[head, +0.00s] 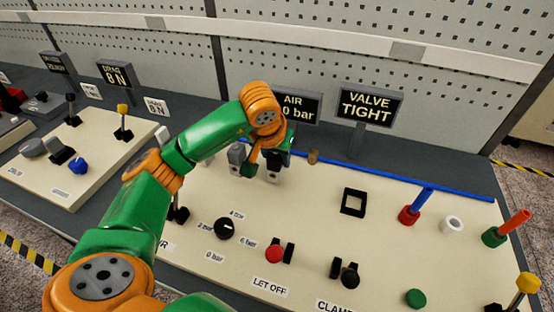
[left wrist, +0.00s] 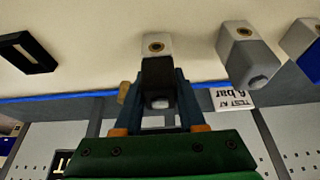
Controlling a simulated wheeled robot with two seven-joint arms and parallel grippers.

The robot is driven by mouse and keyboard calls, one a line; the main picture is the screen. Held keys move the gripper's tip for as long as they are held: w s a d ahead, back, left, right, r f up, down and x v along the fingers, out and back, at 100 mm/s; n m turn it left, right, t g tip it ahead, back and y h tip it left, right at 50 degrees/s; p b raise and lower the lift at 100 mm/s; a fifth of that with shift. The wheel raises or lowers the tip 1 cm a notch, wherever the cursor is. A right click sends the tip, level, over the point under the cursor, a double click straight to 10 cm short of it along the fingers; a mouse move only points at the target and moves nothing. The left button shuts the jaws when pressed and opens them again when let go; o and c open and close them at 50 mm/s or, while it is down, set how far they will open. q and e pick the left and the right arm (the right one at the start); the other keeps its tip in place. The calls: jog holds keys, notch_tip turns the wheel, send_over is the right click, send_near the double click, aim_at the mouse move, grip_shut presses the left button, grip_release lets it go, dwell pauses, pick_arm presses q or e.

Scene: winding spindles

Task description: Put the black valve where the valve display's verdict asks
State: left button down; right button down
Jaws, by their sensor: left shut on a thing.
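The black valve (left wrist: 158,76), a dark block with a pale end and brass port, is between the fingers of my left gripper (left wrist: 158,90) in the left wrist view. In the head view the gripper (head: 268,155) is shut on the valve (head: 272,173), mostly hiding it, above the back of the cream panel. I cannot tell whether the valve touches the panel. The valve display (head: 368,105) reads "VALVE TIGHT". The air display (head: 297,107) is partly hidden by my arm; "0 bar" shows. My right gripper is out of view.
A grey valve (left wrist: 245,52) stands beside the held one, with a blue one (left wrist: 308,55) beyond. An empty black square frame (head: 353,202) lies right of the gripper. Further right are a red holder (head: 409,215), a white ring (head: 452,225) and a green holder (head: 495,237). A red button (head: 275,254) is in front.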

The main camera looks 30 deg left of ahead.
aim_at(275, 155)
pick_arm(q)
jog(key=shift+f, duration=0.8)
jog(key=shift+c, duration=2.4)
grip_release()
jog(key=shift+r, duration=0.1)
jog(key=shift+r, duration=0.3)
jog(key=v, duration=0.5)
jog(key=shift+r, duration=0.2)
jog(key=p+v, duration=0.1)
jog(key=v, duration=0.5)
jog(key=shift+s, duration=0.25)
